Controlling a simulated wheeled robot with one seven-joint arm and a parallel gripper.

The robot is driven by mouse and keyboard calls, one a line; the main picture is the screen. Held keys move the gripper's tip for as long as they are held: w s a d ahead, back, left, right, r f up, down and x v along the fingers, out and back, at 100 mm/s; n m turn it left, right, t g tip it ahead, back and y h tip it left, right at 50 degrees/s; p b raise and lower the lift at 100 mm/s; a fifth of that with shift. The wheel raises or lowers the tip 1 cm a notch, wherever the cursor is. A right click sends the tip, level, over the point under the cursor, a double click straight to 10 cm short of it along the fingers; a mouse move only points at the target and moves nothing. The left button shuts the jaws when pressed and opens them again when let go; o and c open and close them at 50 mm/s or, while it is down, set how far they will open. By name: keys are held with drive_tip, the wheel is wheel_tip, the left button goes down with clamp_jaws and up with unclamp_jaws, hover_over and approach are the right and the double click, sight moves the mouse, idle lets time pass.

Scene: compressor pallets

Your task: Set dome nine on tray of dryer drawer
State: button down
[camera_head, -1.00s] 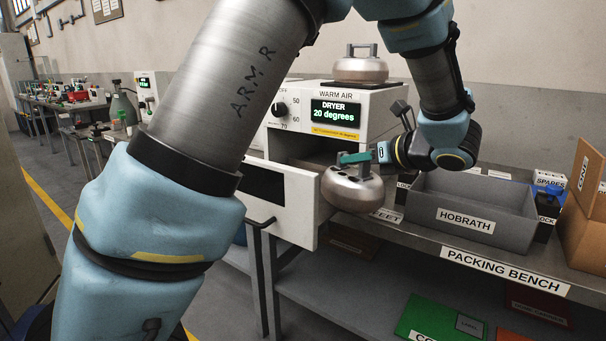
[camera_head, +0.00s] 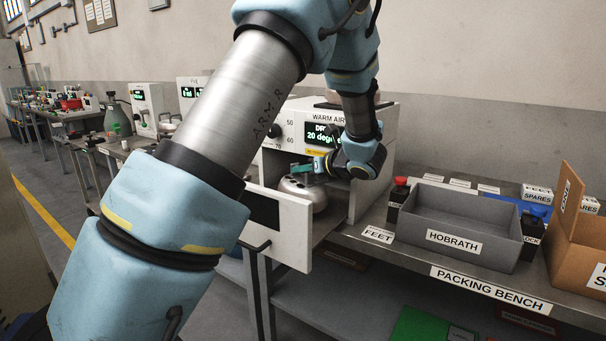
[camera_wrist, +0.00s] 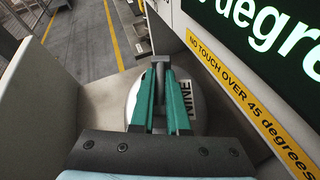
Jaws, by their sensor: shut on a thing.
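Dome nine (camera_head: 304,194), a silvery metal dome with a top handle, is inside the open dryer drawer, behind its white front (camera_head: 290,232). My gripper (camera_head: 302,170) is shut on the dome's handle from above. In the wrist view its teal fingers (camera_wrist: 165,82) close over the dome (camera_wrist: 186,106), whose NINE label shows. The dryer (camera_head: 282,134) reads 20 degrees, its display partly covered by my arm.
The dryer's face, with a yellow warning strip (camera_wrist: 250,98), is close beside my gripper. A grey HOBRATH bin (camera_head: 455,228), a red-capped bottle (camera_head: 398,200) and a cardboard box (camera_head: 580,240) stand to the right.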

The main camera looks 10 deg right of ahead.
drive_tip(key=shift+f, duration=0.95)
drive_tip(key=c, duration=0.9)
unclamp_jaws()
drive_tip(key=b+v, duration=0.2)
drive_tip(key=v, duration=1)
drive_tip(key=shift+b, duration=0.3)
drive_tip(key=shift+r, duration=0.1)
